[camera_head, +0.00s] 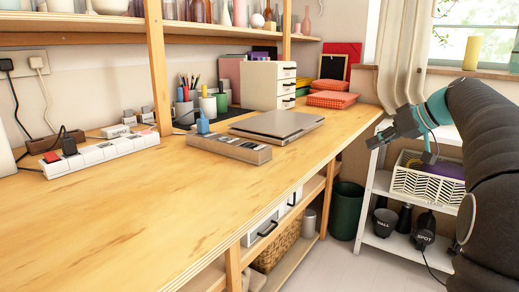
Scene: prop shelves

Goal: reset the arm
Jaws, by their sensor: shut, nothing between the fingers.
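My gripper (378,138) is at the right of the head view, at the end of my dark arm. It is shut and empty. It hangs in the air off the right edge of the wooden desk (120,215), in front of the white shelf cart. It touches nothing that I can see. My arm comes in from the right edge of the view and bends down toward the gripper.
A closed laptop (277,126), a grey power strip (229,147) and a white power strip (102,152) lie on the desk. The white cart (372,187) holds a cream basket (428,185). A green bin (346,211) stands beside it. The desk's near part is clear.

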